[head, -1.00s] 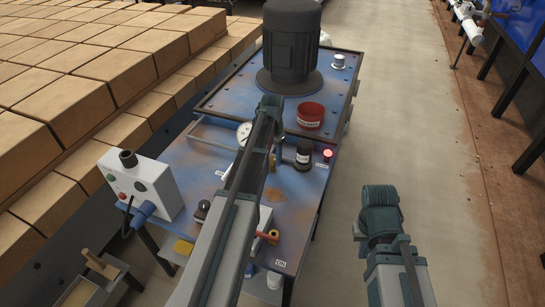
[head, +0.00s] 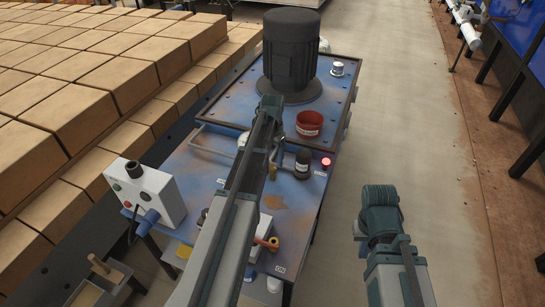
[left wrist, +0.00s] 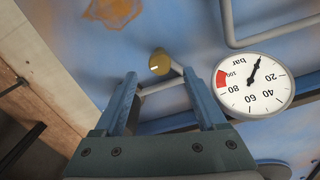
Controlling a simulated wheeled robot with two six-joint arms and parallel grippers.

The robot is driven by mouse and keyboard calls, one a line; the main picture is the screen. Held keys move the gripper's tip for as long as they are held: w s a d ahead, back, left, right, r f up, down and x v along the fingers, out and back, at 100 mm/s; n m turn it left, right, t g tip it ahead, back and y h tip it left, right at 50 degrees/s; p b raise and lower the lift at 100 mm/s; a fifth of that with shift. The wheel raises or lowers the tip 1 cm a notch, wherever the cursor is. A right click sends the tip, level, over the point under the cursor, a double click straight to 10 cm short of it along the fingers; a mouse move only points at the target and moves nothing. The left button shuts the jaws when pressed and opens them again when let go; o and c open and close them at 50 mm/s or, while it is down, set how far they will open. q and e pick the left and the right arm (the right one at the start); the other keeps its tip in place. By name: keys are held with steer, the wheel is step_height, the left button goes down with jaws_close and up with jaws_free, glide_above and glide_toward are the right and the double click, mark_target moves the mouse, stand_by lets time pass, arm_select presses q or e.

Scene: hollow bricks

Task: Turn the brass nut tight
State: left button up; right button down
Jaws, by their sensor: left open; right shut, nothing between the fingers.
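The brass nut (left wrist: 160,62) shows in the left wrist view as a round brass piece with a pale mark, at the end of a grey pipe. In the head view a small brass piece (head: 273,171) shows just right of my left arm; I cannot tell whether it is the same nut. My left gripper (left wrist: 160,74) is open, with its two fingers either side of the nut in the picture; contact cannot be seen. In the head view my left gripper (head: 270,106) is over the blue bench. My right gripper (head: 380,195) is shut and empty, right of the bench.
The pressure gauge (left wrist: 254,86) is right of my left fingers. The blue bench (head: 215,158) carries a black motor (head: 291,50), red pot (head: 309,122), black bottle (head: 302,163), lit red lamp (head: 326,162) and red-handled valve (head: 268,243). A control box (head: 148,192) stands left. Bricks (head: 60,130) fill the left.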

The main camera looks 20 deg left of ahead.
mark_target(273, 167)
arm_select(q)
step_height(273, 167, up, 9)
steer(key=p, duration=0.8)
steer(key=s+d+m+y, duration=0.1)
steer(key=s+d, duration=2.2)
steer(key=d, duration=0.2)
steer(key=shift+d+r, duration=0.3)
steer(key=shift+d, duration=0.05)
steer(key=shift+s, duration=0.1)
